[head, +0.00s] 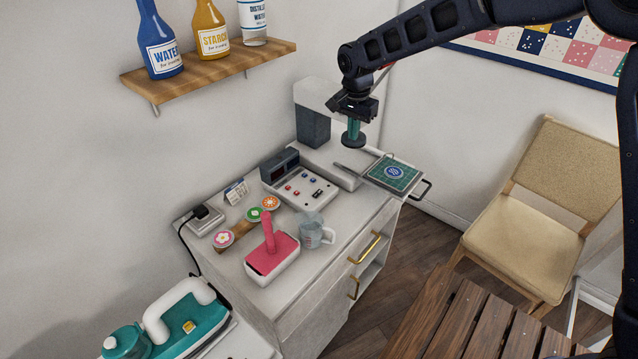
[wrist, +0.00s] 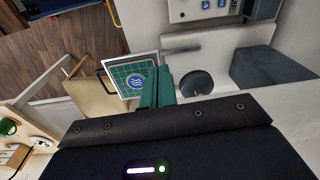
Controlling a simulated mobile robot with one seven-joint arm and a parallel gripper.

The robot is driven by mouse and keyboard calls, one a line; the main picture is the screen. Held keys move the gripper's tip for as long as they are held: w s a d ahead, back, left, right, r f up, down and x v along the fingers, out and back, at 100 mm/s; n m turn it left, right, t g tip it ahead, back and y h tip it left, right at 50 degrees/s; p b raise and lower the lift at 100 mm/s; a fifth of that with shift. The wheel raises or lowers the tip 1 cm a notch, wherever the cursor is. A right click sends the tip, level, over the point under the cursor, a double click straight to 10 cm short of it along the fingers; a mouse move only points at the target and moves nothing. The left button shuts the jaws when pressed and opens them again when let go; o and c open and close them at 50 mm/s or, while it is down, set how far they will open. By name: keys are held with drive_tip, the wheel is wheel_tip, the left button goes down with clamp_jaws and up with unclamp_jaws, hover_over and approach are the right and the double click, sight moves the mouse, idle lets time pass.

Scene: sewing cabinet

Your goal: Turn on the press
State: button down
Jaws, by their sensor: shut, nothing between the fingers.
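The press is a white machine (head: 318,92) with a dark grey block (head: 313,126) at the back of the cabinet. Its control panel (head: 301,190), with a dark display and several small red, blue and dark buttons, lies in front; part of the panel shows at the top of the wrist view (wrist: 203,8). A dark round disc (wrist: 196,83) shows beside my fingers. My gripper (head: 353,129) is shut and empty, its teal fingers raised above the press bed, behind and right of the panel. The fingers also show in the wrist view (wrist: 160,88). I cannot tell if they touch the disc.
A tray with a teal mat (head: 410,183) and round blue patch (head: 394,172) sticks out at the cabinet's right. A bottle shelf (head: 213,73) hangs above.

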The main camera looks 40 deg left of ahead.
hover_over(319, 189)
drive_tip(key=s, duration=0.2)
wheel_tip(319, 189, down, 6)
drive_tip(key=shift+s+d+f+m+t, duration=0.1)
drive_tip(key=shift+f+m+t, duration=0.05)
drive_tip(key=shift+m+t, duration=0.25)
drive_tip(key=shift+f, duration=0.1)
drive_tip(key=f, duration=0.4)
drive_tip(key=w+f, duration=0.1)
drive_tip(key=f, duration=0.4)
drive_tip(key=w+f, duration=0.1)
drive_tip(key=f, duration=0.3)
drive_tip(key=shift+f, duration=0.35)
drive_tip(key=shift+w+f+g, duration=0.15)
drive_tip(key=shift+f+g, duration=0.05)
drive_tip(key=shift+g, duration=0.1)
